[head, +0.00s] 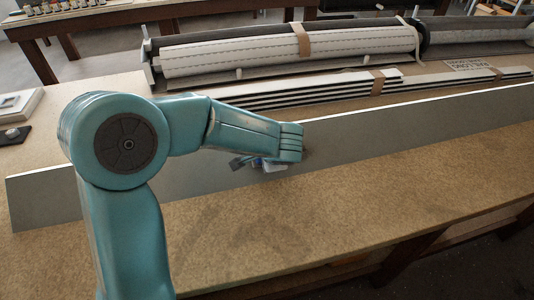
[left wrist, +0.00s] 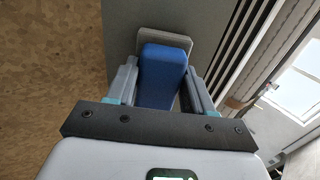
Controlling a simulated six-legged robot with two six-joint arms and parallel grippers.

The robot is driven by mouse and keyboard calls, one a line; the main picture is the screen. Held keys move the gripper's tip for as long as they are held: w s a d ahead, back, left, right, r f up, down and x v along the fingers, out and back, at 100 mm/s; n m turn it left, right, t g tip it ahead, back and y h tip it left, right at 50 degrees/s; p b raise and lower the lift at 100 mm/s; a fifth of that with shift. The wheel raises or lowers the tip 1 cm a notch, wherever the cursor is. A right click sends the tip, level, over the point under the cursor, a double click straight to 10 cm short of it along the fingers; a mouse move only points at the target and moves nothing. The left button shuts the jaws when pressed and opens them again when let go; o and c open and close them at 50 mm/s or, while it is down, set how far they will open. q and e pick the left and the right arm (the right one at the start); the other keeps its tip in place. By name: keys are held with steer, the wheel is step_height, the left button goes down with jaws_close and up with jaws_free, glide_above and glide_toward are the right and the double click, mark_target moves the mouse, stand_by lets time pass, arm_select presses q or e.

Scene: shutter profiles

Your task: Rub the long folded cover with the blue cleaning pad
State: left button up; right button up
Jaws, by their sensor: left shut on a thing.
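The long folded cover (head: 400,128) is a grey, flat-faced strip lying across the workbench from left to right. It also shows as a grey band in the left wrist view (left wrist: 120,22). My left gripper (left wrist: 160,82) is shut on the blue grip of the cleaning pad (left wrist: 162,76), with one finger on each side. The pad's pale grey base (left wrist: 178,42) lies over the cover's face; I cannot tell if it touches. In the head view my left gripper (head: 262,162) is at the middle of the cover, mostly hidden by my arm. My right gripper is not in view.
Behind the cover lie stacked striped profiles (head: 310,92) and a rolled slatted shutter (head: 240,57) with brown straps. A printed sheet (head: 468,65) lies at the back right. A grey device (head: 18,104) is at the left edge. The brown bench front (head: 340,215) is clear.

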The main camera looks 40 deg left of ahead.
arm_select(q)
steer(key=shift+w+a+f+b, duration=0.15)
steer(key=shift+f+b, duration=0.15)
